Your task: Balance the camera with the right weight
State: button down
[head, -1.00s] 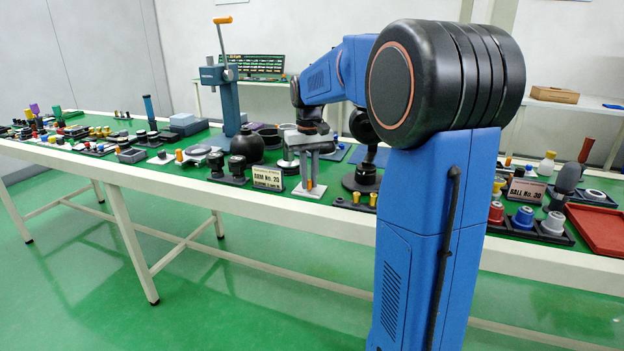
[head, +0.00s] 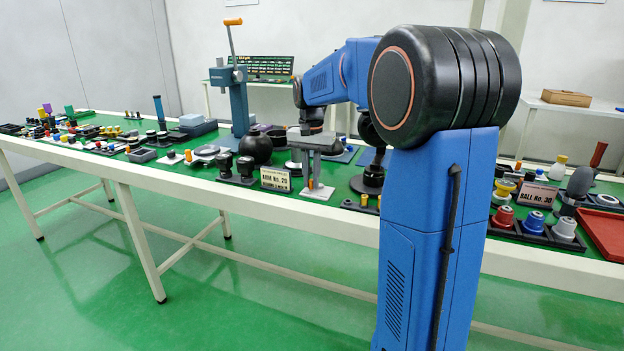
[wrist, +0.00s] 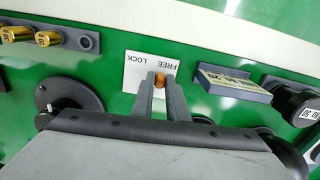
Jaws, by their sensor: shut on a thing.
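My gripper (head: 314,163) points down over the near edge of the bench. Its two grey fingers (wrist: 158,92) are closed around a small orange knob (wrist: 159,80), which also shows in the head view (head: 311,183). The knob stands over a white plate (wrist: 138,70) marked FREE and LOCK. Two brass weights (wrist: 47,38) sit in a dark holder (wrist: 70,36) at the upper left of the wrist view, with an empty hole at its right end. A dark round base (wrist: 70,97) stands left of my gripper. I cannot pick out the camera; my arm hides part of the bench.
A sign reading ARM No. 20 (head: 275,180) stands close to the left of the plate, beside black knobs (head: 246,167). A blue lever press (head: 239,105) rises behind. A red tray (head: 607,232) lies at the right. The bench is crowded.

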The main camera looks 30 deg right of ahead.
aim_at(311, 180)
dwell(0.4)
jog(key=c, duration=1.7)
grip_release()
notch_tip(311, 180, up, 17)
jog(key=shift+r, duration=0.2)
jog(key=s+a+f+n+t, duration=0.1)
jog(key=s+a+f+n, duration=0.2)
jog(key=s+f, duration=0.5)
jog(key=s+a+f+n+t, duration=0.2)
jog(key=s+a+f, duration=0.4)
jog(key=s, duration=0.8)
jog(key=s+a+f+n+t, duration=0.1)
jog(key=s+a+f+n, duration=0.3)
jog(key=s+f, duration=0.6)
jog(key=shift+s+a+f+n+t, duration=0.25)
jog(key=shift+s+a+n+t, duration=0.2)
jog(key=shift+s, duration=0.2)
